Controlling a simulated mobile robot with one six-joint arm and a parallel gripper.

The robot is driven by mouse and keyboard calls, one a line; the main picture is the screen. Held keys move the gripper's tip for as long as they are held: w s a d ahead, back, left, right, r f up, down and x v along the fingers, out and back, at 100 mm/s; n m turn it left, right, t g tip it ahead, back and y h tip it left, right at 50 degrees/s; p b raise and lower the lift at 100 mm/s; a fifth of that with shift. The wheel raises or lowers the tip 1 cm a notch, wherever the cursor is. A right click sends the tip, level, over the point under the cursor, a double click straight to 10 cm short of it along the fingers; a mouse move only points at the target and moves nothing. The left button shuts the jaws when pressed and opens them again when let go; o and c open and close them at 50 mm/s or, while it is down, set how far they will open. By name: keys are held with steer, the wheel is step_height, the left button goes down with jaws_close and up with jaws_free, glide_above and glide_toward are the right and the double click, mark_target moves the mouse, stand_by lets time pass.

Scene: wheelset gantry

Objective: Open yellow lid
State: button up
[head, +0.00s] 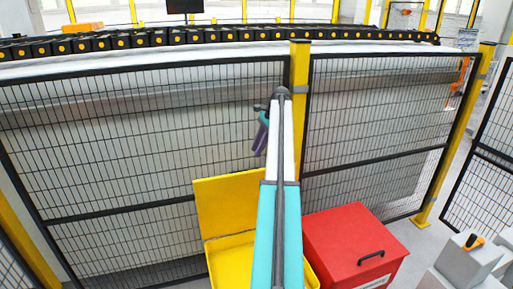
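The yellow lid (225,208) stands raised at the back of the yellow box (232,268), leaning close to the mesh fence. The box looks open at the top, and its inside is partly hidden behind my arm. The right part of the lid and the middle of the box are also hidden by the arm. My gripper (260,142) is small and dark at the far end of the arm, above the lid in the picture and apart from it. Its fingers are too small and partly covered to tell whether they are open or shut.
A red box (352,245) with a closed lid and a black handle (370,257) stands right of the yellow box. A black mesh fence (130,150) with yellow posts (299,70) runs behind both. A grey block (468,262) stands at the lower right.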

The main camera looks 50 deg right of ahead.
steer(key=shift+p+v, duration=1.05)
steer(key=shift+p, duration=0.05)
